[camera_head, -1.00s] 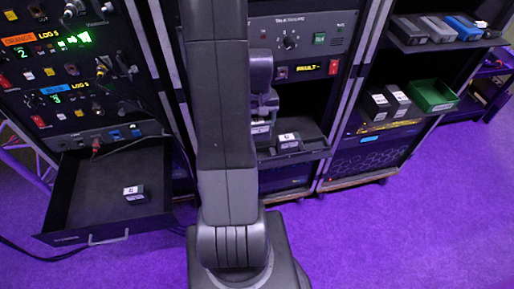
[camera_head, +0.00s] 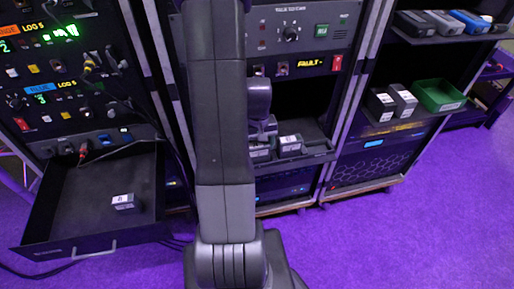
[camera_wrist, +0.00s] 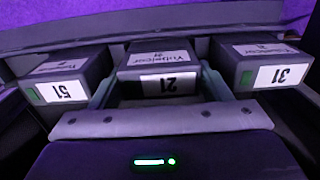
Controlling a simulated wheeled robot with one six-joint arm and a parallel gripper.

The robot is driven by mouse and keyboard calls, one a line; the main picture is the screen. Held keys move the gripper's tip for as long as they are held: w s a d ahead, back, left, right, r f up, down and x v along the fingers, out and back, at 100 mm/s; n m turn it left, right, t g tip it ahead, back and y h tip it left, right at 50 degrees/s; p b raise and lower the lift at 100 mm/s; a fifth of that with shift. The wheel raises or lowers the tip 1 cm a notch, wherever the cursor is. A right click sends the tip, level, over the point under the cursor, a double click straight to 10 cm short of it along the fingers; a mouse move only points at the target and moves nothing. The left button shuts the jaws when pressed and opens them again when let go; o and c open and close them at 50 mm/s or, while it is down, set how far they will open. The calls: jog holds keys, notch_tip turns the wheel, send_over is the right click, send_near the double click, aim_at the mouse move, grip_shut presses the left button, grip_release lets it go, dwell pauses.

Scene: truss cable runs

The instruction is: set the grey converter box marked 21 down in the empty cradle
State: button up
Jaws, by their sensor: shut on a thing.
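The grey converter box marked 21 (camera_wrist: 165,82) is in the middle of the wrist view, between the two fingers of my gripper (camera_wrist: 160,92), which is shut on it. It sits between a box marked 51 (camera_wrist: 66,90) on the left and a box marked 31 (camera_wrist: 262,74) on the right, about level with them. Whether it rests on the cradle floor is hidden. In the head view my gripper (camera_head: 262,128) is at the middle rack's shelf (camera_head: 318,152), partly behind my arm. A box (camera_head: 291,143) stands just right of it on that shelf.
An open drawer (camera_head: 60,215) at the left holds one small labelled box (camera_head: 125,202). The right rack has two grey boxes (camera_head: 392,102) beside a green bin (camera_head: 438,96), and several boxes on its upper shelf. The purple floor at right is clear.

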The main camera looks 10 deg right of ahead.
jog(key=shift+r, duration=0.1)
jog(key=o, duration=1.2)
jog(key=shift+c, duration=0.2)
notch_tip(320, 180, up, 12)
jog(key=p, duration=0.1)
